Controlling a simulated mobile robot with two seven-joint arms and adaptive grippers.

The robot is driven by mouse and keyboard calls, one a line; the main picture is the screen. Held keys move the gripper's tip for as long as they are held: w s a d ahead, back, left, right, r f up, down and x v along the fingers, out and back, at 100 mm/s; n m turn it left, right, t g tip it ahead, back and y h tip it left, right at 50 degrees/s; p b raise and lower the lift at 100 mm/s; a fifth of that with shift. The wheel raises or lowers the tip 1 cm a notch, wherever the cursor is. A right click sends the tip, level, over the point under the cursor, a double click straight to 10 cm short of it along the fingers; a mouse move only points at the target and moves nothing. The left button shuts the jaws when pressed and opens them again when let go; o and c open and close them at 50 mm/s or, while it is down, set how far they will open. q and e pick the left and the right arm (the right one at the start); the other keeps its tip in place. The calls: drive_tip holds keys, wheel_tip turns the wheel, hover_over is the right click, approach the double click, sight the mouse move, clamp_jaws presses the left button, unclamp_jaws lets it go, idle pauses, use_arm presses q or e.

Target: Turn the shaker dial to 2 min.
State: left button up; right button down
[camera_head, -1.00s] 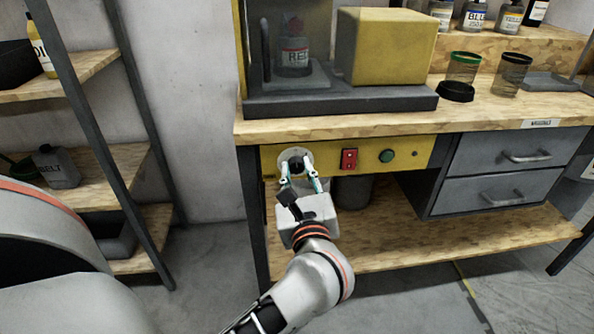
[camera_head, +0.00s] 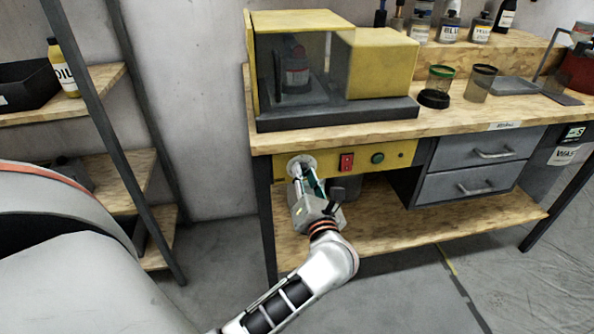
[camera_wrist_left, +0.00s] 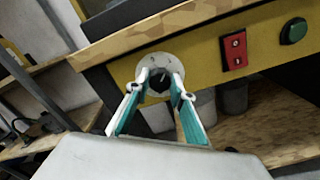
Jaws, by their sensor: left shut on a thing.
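The shaker dial is a round pale plate (camera_head: 301,161) with a dark knob (camera_wrist_left: 157,86) at its middle, on the yellow panel under the bench top. Marks show on the plate in the left wrist view, too small to read surely. My left gripper (camera_wrist_left: 160,80) is shut on the knob, a finger on each side. In the head view, the left gripper (camera_head: 305,174) hides most of the dial. The shaker (camera_head: 385,62) is a yellow housing above, with a labelled bottle (camera_head: 293,72) behind its dark window. My right gripper is out of view.
A red switch (camera_head: 346,162) and a green button (camera_head: 377,158) sit right of the dial. The bench top (camera_head: 455,118) overhangs the panel, with a lower shelf (camera_head: 420,218) below. Drawers (camera_head: 478,168) stand to the right, a shelf rack (camera_head: 100,85) to the left.

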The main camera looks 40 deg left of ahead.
use_arm(q)
drive_tip(key=shift+r+m+p, duration=0.45)
drive_tip(key=shift+m+p, duration=0.45)
drive_tip(key=shift+m, duration=0.1)
drive_tip(key=shift+m+p, duration=0.4)
drive_tip(key=shift+p, duration=0.15)
drive_tip(key=m+p, duration=0.2)
drive_tip(key=p, duration=0.1)
drive_tip(key=shift+f+m, duration=0.1)
drive_tip(key=shift+m, duration=0.3)
drive_tip(key=m+p, duration=0.3)
drive_tip(key=shift+f+m+p, duration=0.25)
drive_tip(key=shift+m+p, duration=0.15)
drive_tip(key=shift+f+m+p, duration=0.2)
drive_tip(key=shift+m+p, duration=0.5)
drive_tip(key=shift+m, duration=0.1)
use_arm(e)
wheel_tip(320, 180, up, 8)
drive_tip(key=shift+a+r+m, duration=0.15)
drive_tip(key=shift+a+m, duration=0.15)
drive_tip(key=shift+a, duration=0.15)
use_arm(q)
drive_tip(key=o, duration=1.1)
drive_tip(key=shift+o, duration=0.2)
